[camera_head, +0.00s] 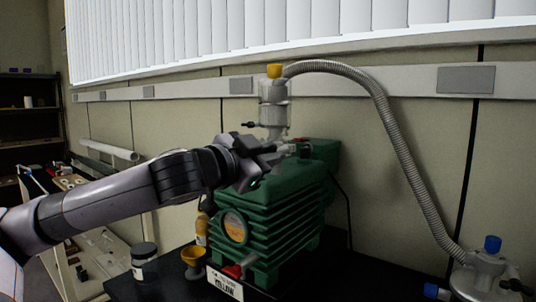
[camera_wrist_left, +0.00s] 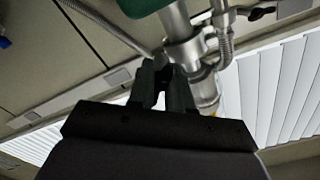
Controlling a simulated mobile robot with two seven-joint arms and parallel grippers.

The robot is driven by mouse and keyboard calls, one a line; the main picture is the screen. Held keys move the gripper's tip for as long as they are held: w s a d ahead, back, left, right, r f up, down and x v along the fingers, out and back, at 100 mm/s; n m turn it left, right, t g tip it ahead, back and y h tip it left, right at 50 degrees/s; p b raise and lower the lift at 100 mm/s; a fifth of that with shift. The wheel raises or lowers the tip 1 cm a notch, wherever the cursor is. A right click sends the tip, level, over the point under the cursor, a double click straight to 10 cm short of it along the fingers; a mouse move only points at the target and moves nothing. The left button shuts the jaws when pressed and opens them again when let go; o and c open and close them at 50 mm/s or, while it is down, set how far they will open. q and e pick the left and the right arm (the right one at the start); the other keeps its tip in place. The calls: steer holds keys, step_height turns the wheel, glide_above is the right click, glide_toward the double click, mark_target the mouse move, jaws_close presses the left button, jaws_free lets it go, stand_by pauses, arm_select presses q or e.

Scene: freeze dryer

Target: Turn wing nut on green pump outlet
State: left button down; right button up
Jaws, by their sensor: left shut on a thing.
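The green pump (camera_head: 275,205) stands on the black bench, with a metal outlet fitting and an upright metal trap (camera_head: 274,108) above it. My left gripper (camera_head: 287,149) reaches in from the left to the outlet fitting on top of the pump. In the left wrist view the fingers (camera_wrist_left: 163,75) are close together on a small dark piece at the clamp, which appears to be the wing nut; the fingers hide most of it. A separate dark handle (camera_wrist_left: 262,12) shows on the pipework in that view. My right gripper is not in view.
A ribbed grey hose (camera_head: 395,135) arcs from the trap to a blue-capped fitting (camera_head: 490,262) at right. The wall is close behind.

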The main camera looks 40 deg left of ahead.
arm_select(q)
steer(key=m+p, duration=0.1)
steer(key=m, duration=0.2)
steer(key=shift+p, duration=0.3)
steer(key=shift+m, duration=0.8)
steer(key=c, duration=1)
jaws_free()
steer(key=shift+c, duration=0.2)
steer(key=s+b, duration=0.1)
steer(key=s, duration=0.6)
steer(key=shift+d, duration=0.35)
